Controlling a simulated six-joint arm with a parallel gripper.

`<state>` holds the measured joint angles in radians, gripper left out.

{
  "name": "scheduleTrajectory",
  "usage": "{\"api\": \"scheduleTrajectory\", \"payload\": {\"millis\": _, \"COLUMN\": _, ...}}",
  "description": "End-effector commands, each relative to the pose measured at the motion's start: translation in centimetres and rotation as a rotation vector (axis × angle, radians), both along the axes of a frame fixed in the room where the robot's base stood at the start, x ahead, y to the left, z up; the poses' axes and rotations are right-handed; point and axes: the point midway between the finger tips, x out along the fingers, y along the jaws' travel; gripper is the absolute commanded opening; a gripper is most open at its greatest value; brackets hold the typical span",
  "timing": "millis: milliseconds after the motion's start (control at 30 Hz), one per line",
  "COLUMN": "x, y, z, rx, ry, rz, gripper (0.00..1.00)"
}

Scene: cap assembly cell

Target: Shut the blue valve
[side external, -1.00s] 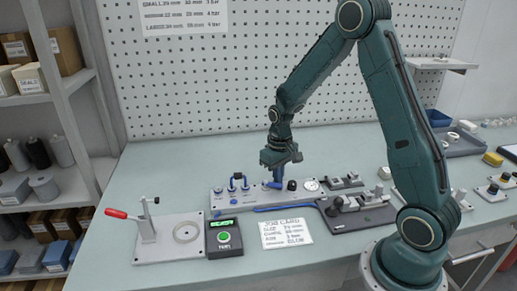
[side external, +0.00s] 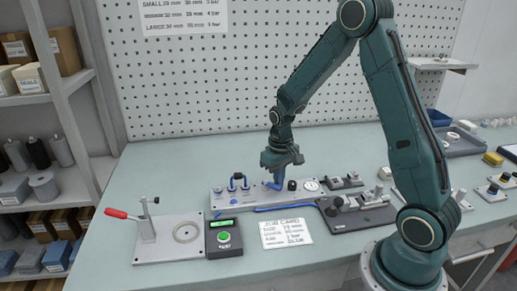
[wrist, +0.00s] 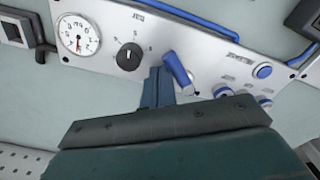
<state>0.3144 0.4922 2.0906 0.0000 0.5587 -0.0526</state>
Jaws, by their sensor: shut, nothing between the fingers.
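The blue valve lever (wrist: 178,72) sits on the light grey panel (wrist: 185,38), tilted beside the black knob in the wrist view. In the side view the blue lever (side external: 272,186) is partly hidden near my fingers. My gripper (wrist: 157,88) is shut and empty, with its fingertips right beside the lever, on the knob side. Whether they touch it I cannot tell. In the side view my gripper (side external: 279,178) points down over the panel.
A black knob (wrist: 128,57) and a round gauge (wrist: 78,34) are close to the fingers. Blue-topped fittings (side external: 238,182) stand left on the panel. A blue hose (side external: 285,208) runs along its front. A job card (side external: 286,233) and a green-button box (side external: 224,238) lie in front.

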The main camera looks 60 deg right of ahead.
Motion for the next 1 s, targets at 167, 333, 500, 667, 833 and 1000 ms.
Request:
{"api": "scheduleTrajectory", "payload": {"millis": 167, "x": -0.1, "y": 0.1, "z": 0.0, "rx": 0.000, "ry": 0.001, "rz": 0.001, "gripper": 0.00}}
{"api": "scheduleTrajectory", "payload": {"millis": 333, "x": -0.3, "y": 0.5, "z": 0.0, "rx": 0.000, "ry": 0.001, "rz": 0.002, "gripper": 0.00}}
{"api": "scheduleTrajectory", "payload": {"millis": 500, "x": -0.5, "y": 0.9, "z": 0.0, "rx": 0.001, "ry": 0.002, "rz": 0.001, "gripper": 0.00}}
{"api": "scheduleTrajectory", "payload": {"millis": 667, "x": -0.5, "y": 0.9, "z": 0.0, "rx": 0.000, "ry": 0.001, "rz": 0.000, "gripper": 0.00}}
{"api": "scheduleTrajectory", "payload": {"millis": 833, "x": -0.5, "y": 0.9, "z": 0.0, "rx": 0.000, "ry": 0.001, "rz": 0.000, "gripper": 0.00}}
{"api": "scheduleTrajectory", "payload": {"millis": 1000, "x": -0.6, "y": 1.1, "z": 0.0, "rx": 0.000, "ry": 0.001, "rz": 0.001, "gripper": 0.00}}
